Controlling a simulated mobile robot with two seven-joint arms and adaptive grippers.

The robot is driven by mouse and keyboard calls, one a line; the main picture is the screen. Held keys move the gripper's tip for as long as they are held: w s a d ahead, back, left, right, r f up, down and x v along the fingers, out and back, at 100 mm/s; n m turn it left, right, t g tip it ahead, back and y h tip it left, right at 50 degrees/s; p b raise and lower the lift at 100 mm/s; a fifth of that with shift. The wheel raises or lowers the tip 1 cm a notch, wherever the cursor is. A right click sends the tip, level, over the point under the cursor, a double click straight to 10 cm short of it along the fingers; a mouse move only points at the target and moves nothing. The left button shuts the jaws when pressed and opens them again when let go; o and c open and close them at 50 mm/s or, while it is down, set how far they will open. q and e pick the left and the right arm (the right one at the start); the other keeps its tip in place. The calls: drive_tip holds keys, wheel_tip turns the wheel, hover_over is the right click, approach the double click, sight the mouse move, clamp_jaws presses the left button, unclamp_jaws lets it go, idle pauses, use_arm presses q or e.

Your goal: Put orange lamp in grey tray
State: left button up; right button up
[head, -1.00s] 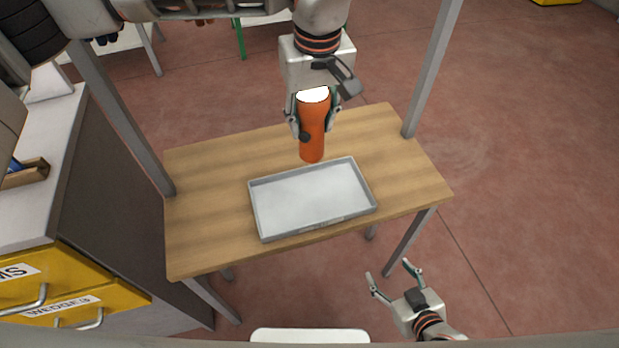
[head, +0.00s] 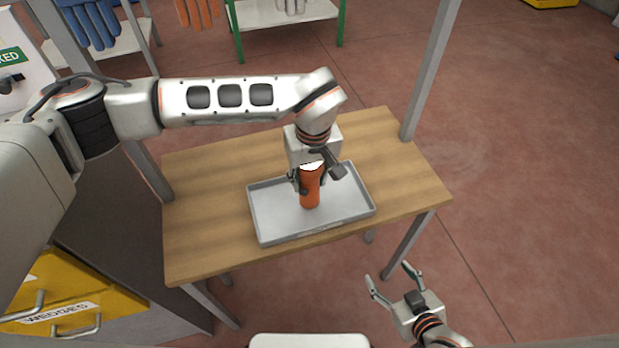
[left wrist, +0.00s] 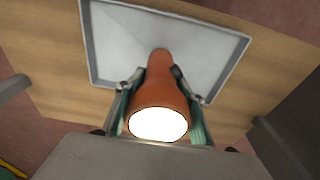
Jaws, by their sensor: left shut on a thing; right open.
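The orange lamp (head: 310,189) is an orange cylinder with a bright white top end. It stands upright over the middle of the grey tray (head: 269,218) in the head view. My left gripper (head: 309,186) is shut on the lamp from above. In the left wrist view the lamp (left wrist: 160,92) sits between the two fingers, with the tray (left wrist: 105,45) beneath and beyond it. I cannot tell whether the lamp's lower end touches the tray floor. My right gripper (head: 394,277) is open and empty, in front of the table's near right edge.
The tray lies on a wooden table (head: 405,180) with grey posts (head: 432,70). Bare table surrounds the tray. A cabinet with yellow drawers (head: 75,300) stands at the left. Gloves (head: 92,22) hang at the back left.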

sight(312, 166)
use_arm(q)
drive_tip(key=shift+f, duration=0.2)
drive_tip(key=o, duration=1.2)
drive_tip(key=shift+o, duration=0.2)
drive_tip(key=r, duration=0.4)
drive_tip(key=s+r, duration=0.1)
drive_tip(key=r, duration=0.7)
drive_tip(key=shift+s+d, duration=0.2)
drive_tip(key=shift+d, duration=0.05)
drive_tip(key=shift+s, duration=0.1)
